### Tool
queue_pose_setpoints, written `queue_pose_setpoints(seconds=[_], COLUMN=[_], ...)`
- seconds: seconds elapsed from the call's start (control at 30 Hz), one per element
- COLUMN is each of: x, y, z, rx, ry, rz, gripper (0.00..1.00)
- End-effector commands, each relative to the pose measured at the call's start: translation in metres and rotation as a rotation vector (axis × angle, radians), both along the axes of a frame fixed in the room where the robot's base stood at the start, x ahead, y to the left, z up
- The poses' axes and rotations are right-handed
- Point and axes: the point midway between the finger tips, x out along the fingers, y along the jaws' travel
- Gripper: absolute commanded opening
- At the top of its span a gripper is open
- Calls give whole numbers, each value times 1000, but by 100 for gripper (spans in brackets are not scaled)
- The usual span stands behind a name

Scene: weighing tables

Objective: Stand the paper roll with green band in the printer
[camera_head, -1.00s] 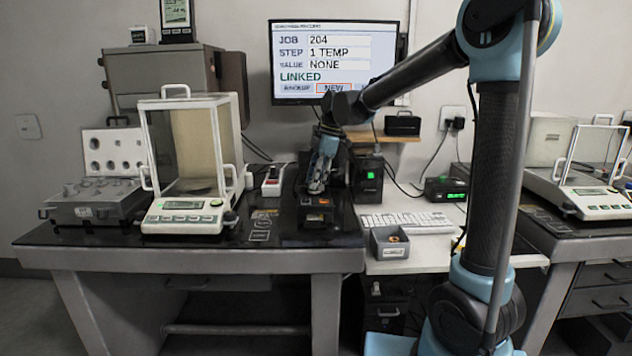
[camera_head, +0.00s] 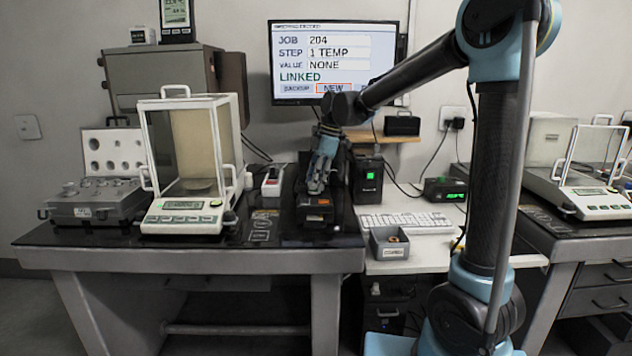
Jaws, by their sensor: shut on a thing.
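The printer seems to be the low dark box (camera_head: 316,212) with small orange marks, on the dark table's right part. My gripper (camera_head: 317,190) points down right over it, at its top. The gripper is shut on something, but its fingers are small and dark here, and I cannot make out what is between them. I cannot make out a paper roll with a green band anywhere. A grey open bin (camera_head: 389,252) on the white table holds a small ring-like thing with orange on it.
A dark box with a green light (camera_head: 368,181) and a keyboard (camera_head: 406,221) are to the right. The monitor (camera_head: 335,60) hangs behind.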

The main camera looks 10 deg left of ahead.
Motion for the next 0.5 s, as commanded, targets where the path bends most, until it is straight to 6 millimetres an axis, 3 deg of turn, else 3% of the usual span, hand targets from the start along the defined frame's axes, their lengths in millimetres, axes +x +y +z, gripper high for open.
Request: queue_pose_setpoints(seconds=[0.5], x=[0], y=[0], z=[-6], rx=[0], ry=[0], rz=[0], gripper=[10])
